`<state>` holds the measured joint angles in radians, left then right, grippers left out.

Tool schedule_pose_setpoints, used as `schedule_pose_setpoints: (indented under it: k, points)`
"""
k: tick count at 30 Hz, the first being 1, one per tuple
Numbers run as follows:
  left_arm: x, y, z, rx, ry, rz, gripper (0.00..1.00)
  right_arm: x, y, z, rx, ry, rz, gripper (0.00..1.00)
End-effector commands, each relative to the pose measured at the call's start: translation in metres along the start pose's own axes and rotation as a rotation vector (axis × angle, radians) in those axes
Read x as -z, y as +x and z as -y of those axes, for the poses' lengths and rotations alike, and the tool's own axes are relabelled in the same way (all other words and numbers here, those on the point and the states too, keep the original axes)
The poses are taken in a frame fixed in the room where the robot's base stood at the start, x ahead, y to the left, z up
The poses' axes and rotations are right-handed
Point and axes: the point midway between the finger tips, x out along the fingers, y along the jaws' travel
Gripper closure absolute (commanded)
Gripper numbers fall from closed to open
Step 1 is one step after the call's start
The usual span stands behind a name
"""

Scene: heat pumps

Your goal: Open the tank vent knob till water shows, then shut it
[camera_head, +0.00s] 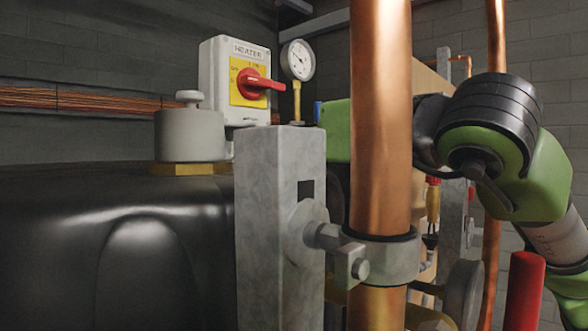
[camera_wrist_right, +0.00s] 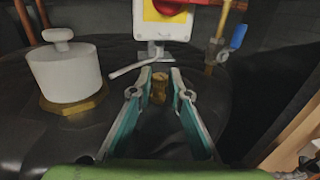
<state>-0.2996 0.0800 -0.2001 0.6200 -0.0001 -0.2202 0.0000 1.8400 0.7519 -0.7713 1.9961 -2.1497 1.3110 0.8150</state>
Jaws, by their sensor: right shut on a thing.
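The brass vent knob (camera_wrist_right: 159,91) stands on the black tank (camera_wrist_right: 65,145) in the right wrist view. My right gripper (camera_wrist_right: 164,80) has its two teal-and-grey fingers on either side of the knob and is shut on it. A thin bent grey spout (camera_wrist_right: 128,69) reaches left from just behind the knob. I can make out no water at its end. In the head view the tank (camera_head: 80,230) fills the lower left, and the vent knob and right gripper are hidden behind the steel post and copper pipe. My left gripper is in neither view.
A grey capped fitting (camera_head: 190,135) stands on the tank, left of the heater switch box (camera_head: 214,80) with its red handle. A pressure gauge (camera_head: 298,60) is beside it. A steel post (camera_head: 262,220) and thick copper pipe (camera_head: 380,120) stand close in front.

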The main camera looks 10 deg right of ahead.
Motion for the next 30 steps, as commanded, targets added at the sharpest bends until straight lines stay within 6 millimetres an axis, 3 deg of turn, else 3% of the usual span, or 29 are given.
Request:
schedule_pose_setpoints:
  k: [1, 9, 27, 28, 29, 30]
  points:
    - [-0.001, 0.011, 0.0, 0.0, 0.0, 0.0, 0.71, 0.005, 0.0, -0.004, 0.025, -0.002, 0.0, 1.0]
    - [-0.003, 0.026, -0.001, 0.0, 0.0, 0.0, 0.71, 0.003, 0.001, -0.004, 0.138, -0.002, -0.005, 1.0]
    - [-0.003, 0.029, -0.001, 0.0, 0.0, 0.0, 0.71, 0.002, 0.002, -0.004, 0.173, -0.001, -0.009, 1.0]
    - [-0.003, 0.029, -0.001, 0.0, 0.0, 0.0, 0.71, 0.002, 0.002, -0.004, 0.173, -0.001, -0.009, 0.75]
    - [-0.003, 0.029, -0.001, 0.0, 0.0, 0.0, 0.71, 0.002, 0.002, -0.004, 0.173, -0.002, -0.008, 0.68]
    - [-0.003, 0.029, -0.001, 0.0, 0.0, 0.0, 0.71, 0.002, 0.002, -0.004, 0.173, -0.002, -0.008, 0.66]
